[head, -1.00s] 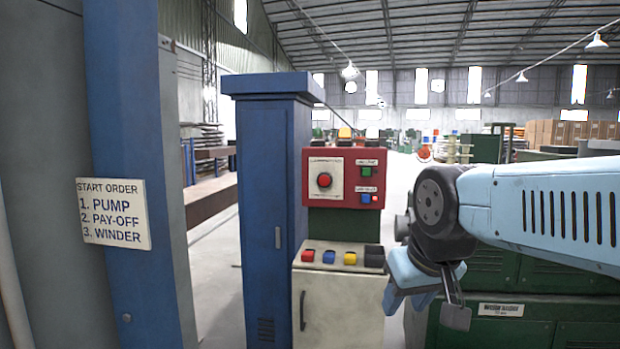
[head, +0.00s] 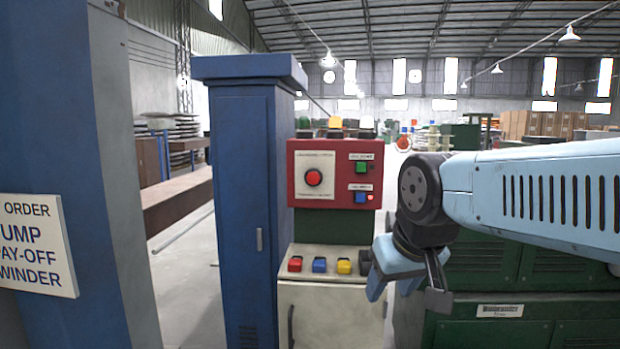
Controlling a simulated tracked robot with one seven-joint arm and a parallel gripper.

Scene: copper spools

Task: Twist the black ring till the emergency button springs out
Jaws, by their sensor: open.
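The emergency button (head: 314,178) is a round red knob on a white plate, on the left of a red control panel (head: 332,205). The panel is on a console straight ahead. A dark ring seems to edge the knob, but it is too small to tell its state. My gripper (head: 402,292) hangs at the end of my light blue arm, right of the panel and lower than the button. It points down, is open and holds nothing. It is apart from the button and hides the right end of the console's lower shelf.
Red, blue and yellow buttons (head: 319,265) sit on the sloped shelf below. Green and blue buttons are right on the panel. A tall blue cabinet (head: 245,190) stands close left. Green cabinets (head: 500,270) stand right. A start order sign (head: 35,245) hangs far left.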

